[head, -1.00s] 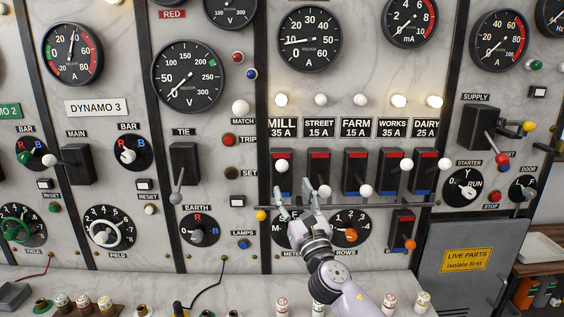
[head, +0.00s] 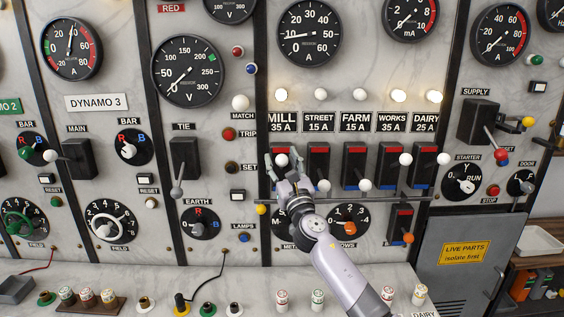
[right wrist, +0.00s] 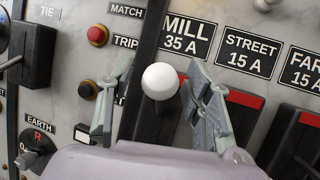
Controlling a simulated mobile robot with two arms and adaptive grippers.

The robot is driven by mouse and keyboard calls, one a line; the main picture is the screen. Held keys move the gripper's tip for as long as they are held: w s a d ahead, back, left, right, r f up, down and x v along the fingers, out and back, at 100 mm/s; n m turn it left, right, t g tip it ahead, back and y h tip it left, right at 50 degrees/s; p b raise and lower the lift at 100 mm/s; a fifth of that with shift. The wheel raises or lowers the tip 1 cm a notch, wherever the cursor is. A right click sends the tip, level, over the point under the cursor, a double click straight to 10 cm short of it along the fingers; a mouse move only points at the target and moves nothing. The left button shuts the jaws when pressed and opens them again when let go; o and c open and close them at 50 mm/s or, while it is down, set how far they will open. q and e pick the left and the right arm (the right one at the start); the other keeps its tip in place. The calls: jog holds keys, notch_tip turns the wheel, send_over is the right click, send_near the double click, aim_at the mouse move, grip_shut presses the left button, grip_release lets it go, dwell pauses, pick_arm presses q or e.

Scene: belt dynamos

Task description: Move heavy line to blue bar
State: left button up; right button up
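The MILL 35 A switch is a dark box with a white ball knob (head: 281,160) on its lever, up near the box's upper half. The knob also shows in the right wrist view (right wrist: 160,81). My right gripper (head: 283,156) is open, with one finger on each side of this knob. In the right wrist view, the gripper (right wrist: 160,72) has a clear gap left of the knob, while the right finger is close to it. The gripper hides most of the switch's lower part. The neighbouring STREET switch (head: 318,165) shows a red bar on top and a blue one below.
The STREET knob (head: 323,185) and FARM knob (head: 365,185) are low; the WORKS knob (head: 405,159) and DAIRY knob (head: 443,159) are higher. A horizontal rail (head: 385,199) runs below the switches. A yellow ball (head: 261,209) sits at its left end.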

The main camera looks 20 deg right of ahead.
grip_shut()
dwell(0.3)
dwell(0.3)
